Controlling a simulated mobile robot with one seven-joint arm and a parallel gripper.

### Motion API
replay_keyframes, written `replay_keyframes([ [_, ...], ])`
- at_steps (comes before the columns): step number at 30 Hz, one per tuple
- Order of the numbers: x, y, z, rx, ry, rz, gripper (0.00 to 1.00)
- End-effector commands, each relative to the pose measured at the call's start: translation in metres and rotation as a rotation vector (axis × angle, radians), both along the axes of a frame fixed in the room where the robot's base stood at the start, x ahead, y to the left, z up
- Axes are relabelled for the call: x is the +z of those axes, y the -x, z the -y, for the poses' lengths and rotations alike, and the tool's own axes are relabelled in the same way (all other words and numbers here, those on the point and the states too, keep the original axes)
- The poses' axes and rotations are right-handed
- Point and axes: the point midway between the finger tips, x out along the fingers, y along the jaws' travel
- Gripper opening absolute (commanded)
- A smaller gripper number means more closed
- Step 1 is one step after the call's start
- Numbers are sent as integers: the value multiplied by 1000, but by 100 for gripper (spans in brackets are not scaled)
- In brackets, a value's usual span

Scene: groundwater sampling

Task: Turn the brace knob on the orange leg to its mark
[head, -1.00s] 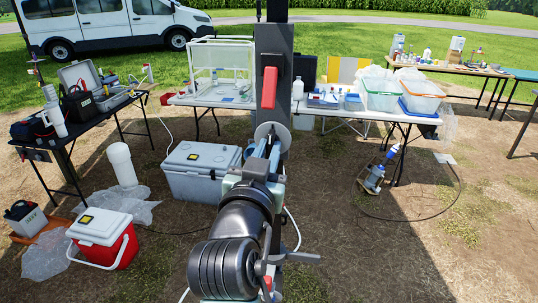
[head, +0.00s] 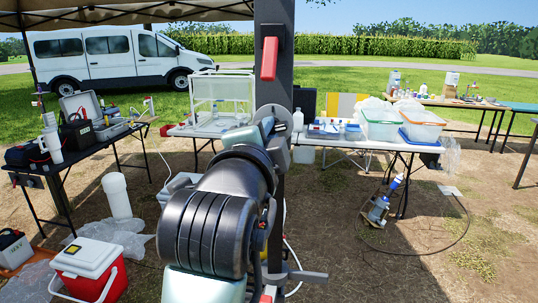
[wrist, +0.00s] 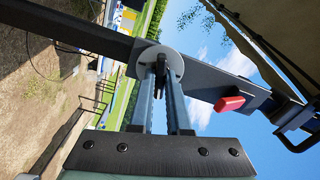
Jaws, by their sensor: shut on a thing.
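The brace knob (wrist: 176,64) is a round grey disc with a dark grip bar across its middle, on a dark grey upright leg (wrist: 205,87). In the wrist view my gripper (wrist: 161,73) is shut on the dark bar, a finger on each side. In the head view the knob (head: 283,116) shows on the leg (head: 292,75), partly covered by my wrist, which hides most of the fingers. No orange shows on this leg and I cannot make out a mark. A red lever (head: 270,58) sits above the knob on the leg.
Behind stand a table (head: 385,144) with plastic bins and a left table (head: 85,150) with cases. A red-and-white cooler (head: 90,268) is at lower left. The ground on the right is mostly open.

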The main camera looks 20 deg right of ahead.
Motion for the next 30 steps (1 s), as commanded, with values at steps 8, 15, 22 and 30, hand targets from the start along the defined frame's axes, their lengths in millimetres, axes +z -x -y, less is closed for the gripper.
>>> replay_keyframes([
  [8, -2, 0, 0, 1, -244, 163, 0],
  [15, -1, 0, 0, -1, -253, 167, 0],
  [22, -5, 0, -1, 2, -422, 286, 0],
  [30, -5, -1, -1, 3, -862, 577, 0],
])
